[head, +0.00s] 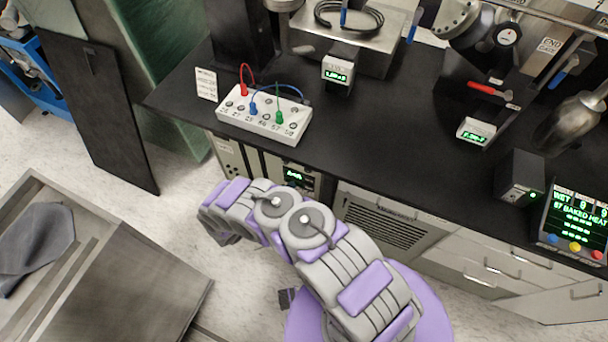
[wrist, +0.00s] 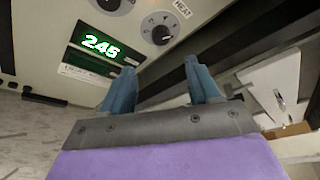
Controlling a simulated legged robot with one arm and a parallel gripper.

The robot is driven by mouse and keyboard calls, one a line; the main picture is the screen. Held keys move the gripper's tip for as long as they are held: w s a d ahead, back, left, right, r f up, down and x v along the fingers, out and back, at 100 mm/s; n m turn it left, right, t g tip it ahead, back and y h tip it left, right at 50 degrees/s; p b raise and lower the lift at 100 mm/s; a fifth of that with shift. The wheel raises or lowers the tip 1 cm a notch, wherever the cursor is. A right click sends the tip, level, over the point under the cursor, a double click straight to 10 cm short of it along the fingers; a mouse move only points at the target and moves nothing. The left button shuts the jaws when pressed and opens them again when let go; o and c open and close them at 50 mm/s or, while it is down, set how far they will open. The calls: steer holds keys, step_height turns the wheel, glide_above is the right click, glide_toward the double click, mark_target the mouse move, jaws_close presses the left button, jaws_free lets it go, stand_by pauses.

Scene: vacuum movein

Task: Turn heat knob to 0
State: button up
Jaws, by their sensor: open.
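In the head view my arm reaches down toward the front of the black bench, and my gripper is hidden there.
Another dark knob (wrist: 110,4) is cut off at the top of the wrist view. In the head view the black bench (head: 400,130) carries a white box with coloured cables (head: 264,114). A metal cart (head: 120,270) stands at lower left. Pale floor (head: 170,215) is clear between.

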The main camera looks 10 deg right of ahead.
mark_target(307, 171)
steer(key=b+x, duration=0.2)
steer(key=x, duration=0.9)
steer(key=shift+w+d, duration=0.1)
steer(key=shift+d, duration=0.1)
steer(key=c, duration=1)
steer(key=shift+a+n+h, duration=0.1)
steer(key=shift+n+h, duration=0.2)
steer(key=shift+n, duration=0.2)
steer(key=shift+c, duration=0.2)
steer(key=o, duration=1)
steer(key=shift+o, duration=0.2)
